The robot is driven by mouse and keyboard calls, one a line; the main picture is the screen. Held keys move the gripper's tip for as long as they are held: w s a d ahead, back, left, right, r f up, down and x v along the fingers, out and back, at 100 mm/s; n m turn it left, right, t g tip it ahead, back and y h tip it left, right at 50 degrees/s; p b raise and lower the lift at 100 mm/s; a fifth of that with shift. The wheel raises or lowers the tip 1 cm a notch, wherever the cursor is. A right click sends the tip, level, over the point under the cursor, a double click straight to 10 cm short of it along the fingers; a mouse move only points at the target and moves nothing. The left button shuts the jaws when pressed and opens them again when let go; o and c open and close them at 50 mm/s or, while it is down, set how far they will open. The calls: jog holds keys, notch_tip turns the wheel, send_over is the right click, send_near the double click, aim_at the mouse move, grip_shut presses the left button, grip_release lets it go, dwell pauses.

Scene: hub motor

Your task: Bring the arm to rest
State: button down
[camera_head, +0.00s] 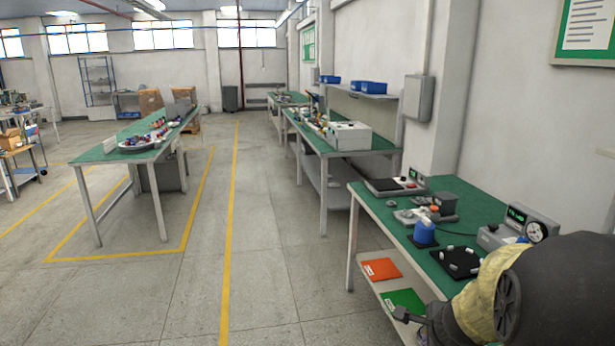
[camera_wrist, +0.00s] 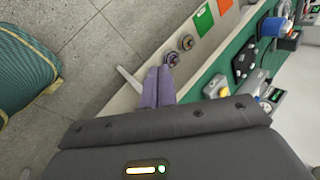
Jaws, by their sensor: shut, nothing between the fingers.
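My arm reaches in from the lower right of the head view, partly wrapped in a yellow cover. My gripper (camera_head: 402,314) shows small and dark beside the front edge of the near green-topped workbench (camera_head: 386,218). In the wrist view my gripper (camera_wrist: 158,84) has its two fingers together, with nothing between them. The fingers overlap the bench's pale lower shelf (camera_wrist: 150,104) in the picture; I cannot tell the gap. The arm hides the near end of the bench.
The bench carries a blue cylinder (camera_head: 424,232), a black tray (camera_head: 458,262) and a gauge unit (camera_head: 517,230). An orange card (camera_head: 381,269) and a green card (camera_head: 403,301) lie on the shelf below. The floor (camera_head: 275,290) left of the bench is clear.

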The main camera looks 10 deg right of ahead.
jog(key=s+a+f+n+g+y, duration=0.15)
jog(key=s+a+n, duration=0.25)
jog(key=a+n, duration=0.5)
jog(key=s+a+f+n+g, duration=0.2)
jog(key=s+a+f+n, duration=0.3)
jog(key=n, duration=0.7)
notch_tip(320, 180, up, 16)
jog(key=a+p, duration=0.1)
jog(key=p, duration=1.2)
jog(key=shift+w+a+p, duration=0.15)
jog(key=shift+w+p, duration=0.05)
jog(key=shift+p, duration=0.2)
jog(key=shift+w, duration=0.1)
